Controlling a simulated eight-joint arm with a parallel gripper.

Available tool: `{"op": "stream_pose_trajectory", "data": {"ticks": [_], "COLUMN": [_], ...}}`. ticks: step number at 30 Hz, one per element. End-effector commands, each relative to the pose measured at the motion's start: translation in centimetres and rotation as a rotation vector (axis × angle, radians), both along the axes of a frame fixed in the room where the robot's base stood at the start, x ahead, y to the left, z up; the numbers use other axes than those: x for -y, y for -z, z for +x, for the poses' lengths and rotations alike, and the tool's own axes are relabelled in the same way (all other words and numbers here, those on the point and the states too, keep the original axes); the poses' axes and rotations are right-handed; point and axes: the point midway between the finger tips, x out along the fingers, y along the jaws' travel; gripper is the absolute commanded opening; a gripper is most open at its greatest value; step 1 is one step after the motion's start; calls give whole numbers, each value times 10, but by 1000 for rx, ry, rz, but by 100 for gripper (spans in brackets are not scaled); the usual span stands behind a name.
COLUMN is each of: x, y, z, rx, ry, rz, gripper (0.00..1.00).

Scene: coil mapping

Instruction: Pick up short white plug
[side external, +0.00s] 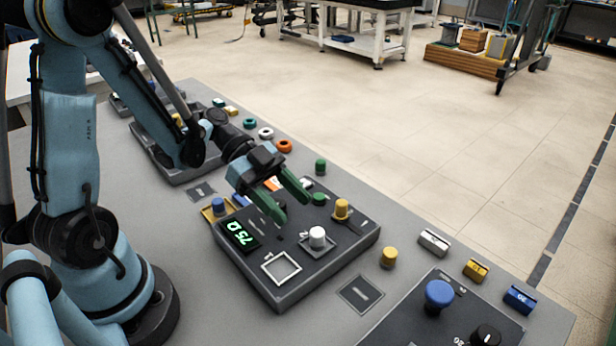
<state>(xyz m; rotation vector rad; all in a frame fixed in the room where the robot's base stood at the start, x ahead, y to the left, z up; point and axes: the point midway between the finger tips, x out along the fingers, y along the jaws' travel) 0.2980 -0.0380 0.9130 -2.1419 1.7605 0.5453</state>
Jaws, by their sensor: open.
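The short white plug (317,237) stands upright in a square socket on the dark grey panel box (355,240), right of the box's middle. My gripper (291,207) is open, with two green fingers pointing down to the right. It is above the box, up and to the left of the white plug, and looks empty. The fingers appear apart from the plug. A white square outline (281,268) on the box is empty.
A yellow plug (342,209) stands on the box behind the white one. Green plugs (320,167) and another yellow plug (389,257) stand nearby. A blue plug (218,206) is at left. White, yellow and blue blocks (434,241) lie right. A second panel (450,315) has a blue knob.

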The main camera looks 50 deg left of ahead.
Motion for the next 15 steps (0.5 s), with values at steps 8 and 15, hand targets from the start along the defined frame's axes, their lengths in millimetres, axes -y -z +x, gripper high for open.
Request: {"op": "stream_pose_trajectory", "data": {"ticks": [8,15], "x": [26,45], "y": [15,26], "z": [7,11], "rx": [-1,-1], "ry": [4,0], "rz": [0,0], "gripper": [57,57]}}
